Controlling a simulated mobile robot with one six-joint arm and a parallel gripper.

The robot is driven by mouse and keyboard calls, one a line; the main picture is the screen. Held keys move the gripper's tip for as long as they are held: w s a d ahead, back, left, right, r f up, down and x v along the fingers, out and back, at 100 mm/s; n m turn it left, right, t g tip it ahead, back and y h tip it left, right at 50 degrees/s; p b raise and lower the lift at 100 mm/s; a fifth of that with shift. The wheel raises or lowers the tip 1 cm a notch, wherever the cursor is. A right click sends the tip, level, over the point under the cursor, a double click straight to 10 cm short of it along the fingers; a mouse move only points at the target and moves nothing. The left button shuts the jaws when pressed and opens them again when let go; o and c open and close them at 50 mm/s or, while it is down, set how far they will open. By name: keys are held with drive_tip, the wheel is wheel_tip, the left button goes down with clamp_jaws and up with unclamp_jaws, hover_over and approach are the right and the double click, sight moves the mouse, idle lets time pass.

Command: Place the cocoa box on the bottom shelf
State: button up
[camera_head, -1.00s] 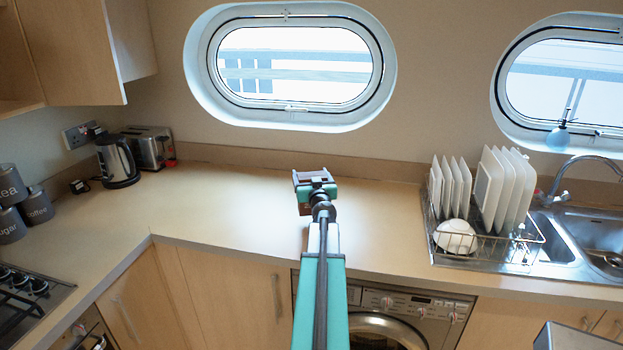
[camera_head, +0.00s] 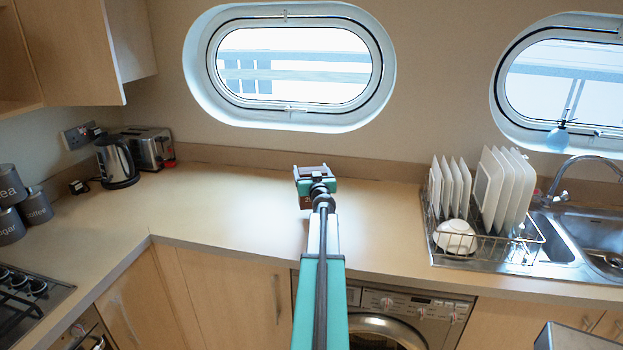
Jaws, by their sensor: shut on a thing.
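My gripper (camera_head: 316,183) is teal and dark, and reaches out over the middle of the counter near the back wall. It is shut on a small brown box, the cocoa box (camera_head: 311,168).
Clear worktop (camera_head: 225,215) lies on both sides of my arm. A kettle (camera_head: 117,162) and toaster (camera_head: 150,148) stand at the back left, with grey canisters (camera_head: 38,207) at the left edge. A dish rack (camera_head: 485,252) with plates stands beside the sink (camera_head: 590,235).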

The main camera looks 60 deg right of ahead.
drive_tip(key=shift+w+d, duration=0.15)
drive_tip(key=shift+d, duration=0.15)
drive_tip(key=shift+f+b, duration=0.95)
drive_tip(key=shift+f, duration=0.95)
drive_tip(key=o, duration=1.7)
drive_tip(key=shift+v, duration=5.95)
drive_tip(key=shift+c, duration=0.6)
